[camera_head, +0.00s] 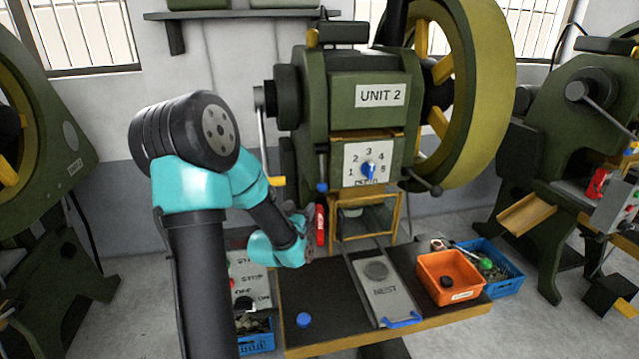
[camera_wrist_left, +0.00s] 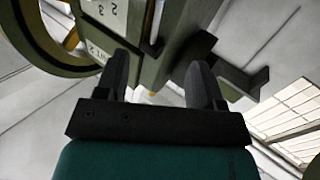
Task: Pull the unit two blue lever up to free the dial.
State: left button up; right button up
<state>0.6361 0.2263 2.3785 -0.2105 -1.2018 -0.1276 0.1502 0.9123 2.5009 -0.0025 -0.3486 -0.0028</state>
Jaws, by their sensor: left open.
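The green press marked UNIT 2 (camera_head: 380,95) stands in the middle of the head view. Its dial (camera_head: 369,170) has a blue pointer on a white plate with numbers. Left of the plate a thin lever with a blue tip (camera_head: 322,187) hangs down. My left gripper (camera_head: 305,216) is below and slightly left of that tip, partly hidden by its own wrist. In the left wrist view the gripper (camera_wrist_left: 160,82) has its fingers apart with nothing held between them. A pale rod (camera_wrist_left: 155,22) shows beyond the fingers; I cannot tell whether it is the lever.
A red handle (camera_head: 320,225) is close beside the left gripper. The bench holds the NEST plate (camera_head: 385,292), a blue cap (camera_head: 304,320) and an orange bin (camera_head: 450,275). A blue crate (camera_head: 490,265) is at the right. The large flywheel (camera_head: 490,90) stands right of the dial.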

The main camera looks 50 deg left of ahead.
aim_at(321, 182)
pick_arm(q)
jog(key=x, duration=1.7)
jog(key=shift+w+a, duration=0.15)
jog(key=shift+c, duration=0.3)
grip_shut()
